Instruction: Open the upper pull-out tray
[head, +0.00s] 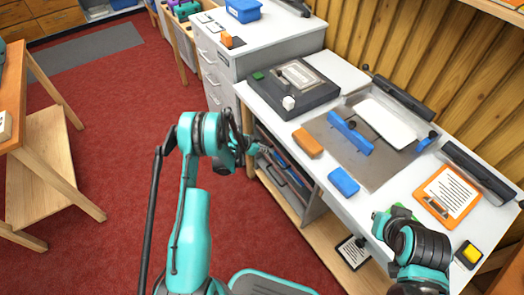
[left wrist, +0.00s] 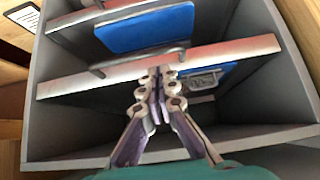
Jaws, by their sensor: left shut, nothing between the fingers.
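The tray unit (head: 312,207) stands under the white bench top, with its open front facing my left arm. In the left wrist view the picture appears upside down. There the upper tray (left wrist: 240,50) shows as a pale reddish front bar with a grey wire handle, with a blue thing (left wrist: 208,75) behind it. The lower tray (left wrist: 72,22) lies towards the picture top and also holds a blue thing. My left gripper (left wrist: 160,76) is shut and empty, its fingertips at the upper tray's handle; I cannot tell if they touch. My right gripper (head: 384,219) is low over the bench top, its fingers unclear.
The bench top holds an orange block (head: 308,142), a blue block (head: 343,182), a grey board with a blue bar (head: 350,134) and an orange clipboard (head: 449,195). A white drawer cabinet (head: 212,72) stands behind. Red floor is free left of the bench.

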